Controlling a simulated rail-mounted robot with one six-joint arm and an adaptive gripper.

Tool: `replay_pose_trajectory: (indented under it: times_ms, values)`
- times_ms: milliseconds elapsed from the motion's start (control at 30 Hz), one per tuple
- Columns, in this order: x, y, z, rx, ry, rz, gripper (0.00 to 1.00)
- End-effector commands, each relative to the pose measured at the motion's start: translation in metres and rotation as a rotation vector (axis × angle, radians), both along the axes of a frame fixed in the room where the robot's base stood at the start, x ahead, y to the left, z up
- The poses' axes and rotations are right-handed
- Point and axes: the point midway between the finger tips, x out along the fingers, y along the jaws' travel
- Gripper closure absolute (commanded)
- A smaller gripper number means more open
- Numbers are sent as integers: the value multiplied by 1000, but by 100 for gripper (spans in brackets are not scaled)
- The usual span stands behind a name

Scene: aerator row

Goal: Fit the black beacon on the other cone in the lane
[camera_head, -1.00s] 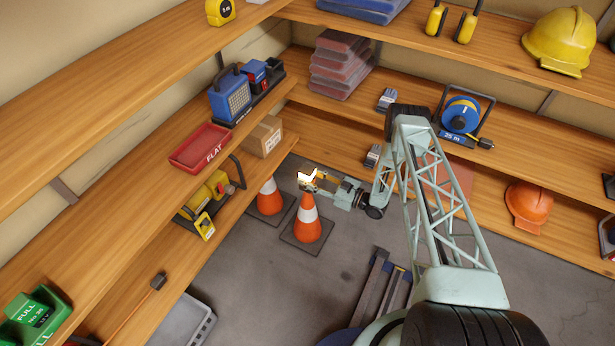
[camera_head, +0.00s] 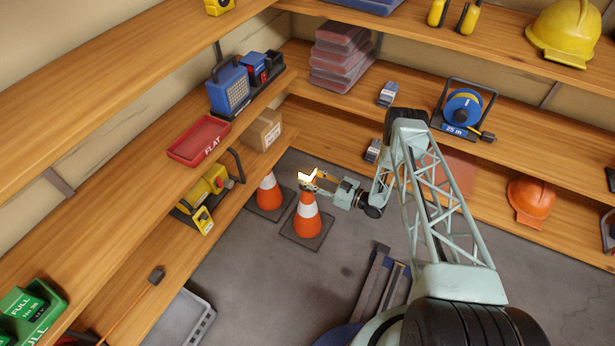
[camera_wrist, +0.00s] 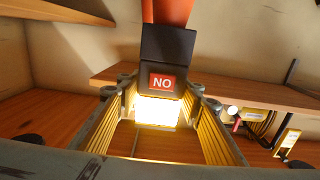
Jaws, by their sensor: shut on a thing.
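Two orange cones with white bands stand on the floor: one at the back left (camera_head: 269,190) and one in front of it, to the right (camera_head: 307,220). My gripper (camera_head: 310,186) is at the top of the front cone, shut on the beacon (camera_head: 306,176), whose lamp glows brightly. In the wrist view, which looks upside down, my gripper's yellow fingers (camera_wrist: 160,101) are on either side of the beacon's black body (camera_wrist: 166,46). The back-left cone has no visible beacon.
Wooden shelves run along the left and back. A cardboard box (camera_head: 264,131), a red "FLAT" tray (camera_head: 198,141) and a yellow tool (camera_head: 207,188) are on the left shelves near the cones. Grey floor (camera_head: 270,265) is open in front of the cones.

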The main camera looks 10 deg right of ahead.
Motion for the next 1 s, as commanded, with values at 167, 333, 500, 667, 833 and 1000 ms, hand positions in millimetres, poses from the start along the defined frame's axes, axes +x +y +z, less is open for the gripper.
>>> replay_pose_trajectory:
  times_ms: [167, 333, 500, 667, 833, 1000]
  values:
    - [0, 0, -7, 0, -1, 0, 85]
    - [0, 0, -11, 0, -1, 0, 85]
    - [0, 0, -12, 0, -1, 0, 85]
    - [0, 0, -12, 0, -1, 0, 85]
    - [0, 0, -12, 0, -1, 0, 85]
    - [0, 0, -12, 0, -1, 0, 65]
